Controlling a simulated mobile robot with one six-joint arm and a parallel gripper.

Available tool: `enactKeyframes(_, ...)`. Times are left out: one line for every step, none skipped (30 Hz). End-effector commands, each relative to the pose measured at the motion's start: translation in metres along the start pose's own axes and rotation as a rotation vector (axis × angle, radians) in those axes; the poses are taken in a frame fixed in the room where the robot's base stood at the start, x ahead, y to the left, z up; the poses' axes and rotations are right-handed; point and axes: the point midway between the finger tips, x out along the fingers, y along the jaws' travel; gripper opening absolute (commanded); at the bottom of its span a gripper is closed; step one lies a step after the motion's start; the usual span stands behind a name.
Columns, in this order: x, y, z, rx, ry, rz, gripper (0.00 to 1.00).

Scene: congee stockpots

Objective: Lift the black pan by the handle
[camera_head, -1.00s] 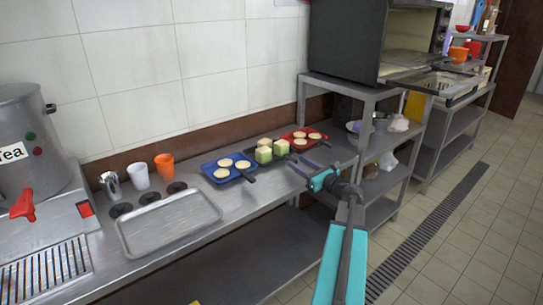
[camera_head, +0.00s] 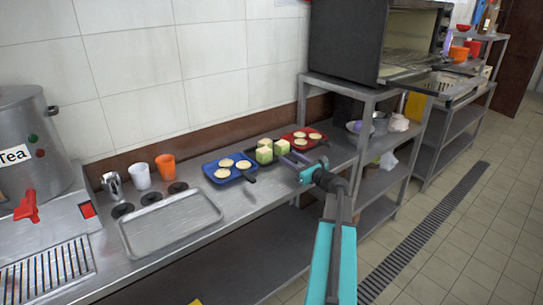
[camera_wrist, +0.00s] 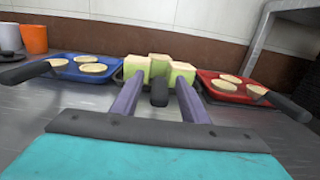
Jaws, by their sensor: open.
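The black pan (camera_head: 249,153) sits on the steel counter between two other pans and holds several pale green cubes (camera_head: 266,152). In the wrist view its dark handle (camera_wrist: 159,92) points toward me, and the cubes (camera_wrist: 159,68) hide most of the pan. My gripper (camera_head: 293,160) is open, with its purple fingers low over the counter and pointing at the pan. In the wrist view the handle shows between the two fingers, and I cannot tell whether either finger touches it.
A blue pan (camera_head: 226,162) with round pale cakes is on the left, and a red pan (camera_head: 300,137) with similar cakes is on the right. Their handles flank my fingers. An empty metal tray (camera_head: 172,222) and cups stand farther left. A wall is behind.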

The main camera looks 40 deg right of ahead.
Motion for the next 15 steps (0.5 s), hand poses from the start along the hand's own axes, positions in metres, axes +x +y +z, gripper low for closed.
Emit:
enactKeyframes(0.008,-0.001,0.001,0.001,0.000,0.002,0.41)
enactKeyframes(0.011,-0.001,0.001,0.001,0.000,0.002,0.41)
enactKeyframes(0.015,-0.001,0.001,0.001,0.000,0.002,0.41)
enactKeyframes(0.018,-0.001,0.001,0.001,0.000,0.002,0.41)
enactKeyframes(0.020,-0.001,0.001,0.001,0.000,0.001,0.41)
enactKeyframes(0.022,-0.001,0.000,0.001,-0.001,0.001,0.41)
enactKeyframes(0.023,-0.001,0.000,0.001,0.000,0.000,0.41)
enactKeyframes(0.024,-0.001,0.000,0.001,0.000,0.000,0.41)
enactKeyframes(0.025,-0.001,0.000,0.001,0.000,-0.001,0.41)
enactKeyframes(0.025,-0.001,0.000,0.001,0.000,-0.001,0.41)
enactKeyframes(0.026,-0.001,0.000,0.001,0.000,-0.001,0.41)
enactKeyframes(0.025,-0.001,0.000,0.001,0.000,-0.001,0.41)
enactKeyframes(0.025,-0.001,0.000,0.001,0.000,-0.001,0.41)
enactKeyframes(0.025,-0.001,0.000,0.001,0.000,-0.001,0.41)
enactKeyframes(0.025,-0.001,0.000,0.001,0.000,-0.001,0.41)
